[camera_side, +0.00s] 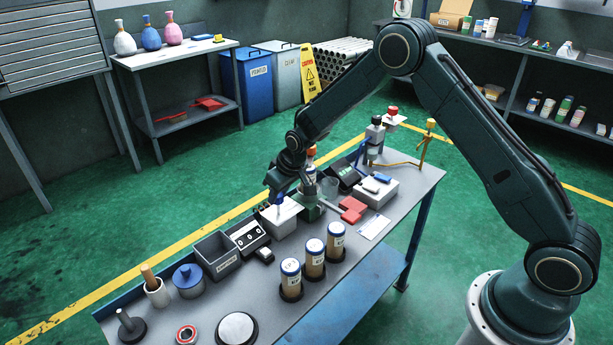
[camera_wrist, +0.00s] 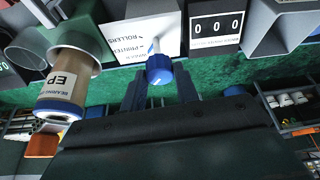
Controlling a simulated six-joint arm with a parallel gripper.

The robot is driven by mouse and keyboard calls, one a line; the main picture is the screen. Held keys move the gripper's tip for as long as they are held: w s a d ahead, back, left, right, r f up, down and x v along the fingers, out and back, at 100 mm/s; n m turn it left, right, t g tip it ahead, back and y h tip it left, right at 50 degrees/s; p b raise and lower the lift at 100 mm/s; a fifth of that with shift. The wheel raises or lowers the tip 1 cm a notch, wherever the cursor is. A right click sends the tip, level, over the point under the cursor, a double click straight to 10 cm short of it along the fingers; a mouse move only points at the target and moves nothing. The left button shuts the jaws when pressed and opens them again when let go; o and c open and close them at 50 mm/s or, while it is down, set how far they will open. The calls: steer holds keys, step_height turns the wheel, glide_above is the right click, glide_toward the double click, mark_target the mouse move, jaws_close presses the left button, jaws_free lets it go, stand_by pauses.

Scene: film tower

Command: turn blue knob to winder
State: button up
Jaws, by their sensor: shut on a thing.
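The exact label the mark points at is hard to tell. My gripper (camera_wrist: 158,80) has its two fingers on either side of the knob and is shut on it. In the side view, my gripper (camera_side: 279,196) reaches down over the white box (camera_side: 281,220); the fingers and knob are small there.
A counter reading 000 (camera_wrist: 215,27) is right of the knob in the wrist view. Blue-capped bottles (camera_side: 314,258) stand in front on the bench. A grey bin (camera_side: 216,257) and red part (camera_side: 352,210) are also nearby.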

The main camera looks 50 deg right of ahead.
stand_by(0.4)
steer(key=o, duration=1)
steer(key=shift+v, duration=6.95)
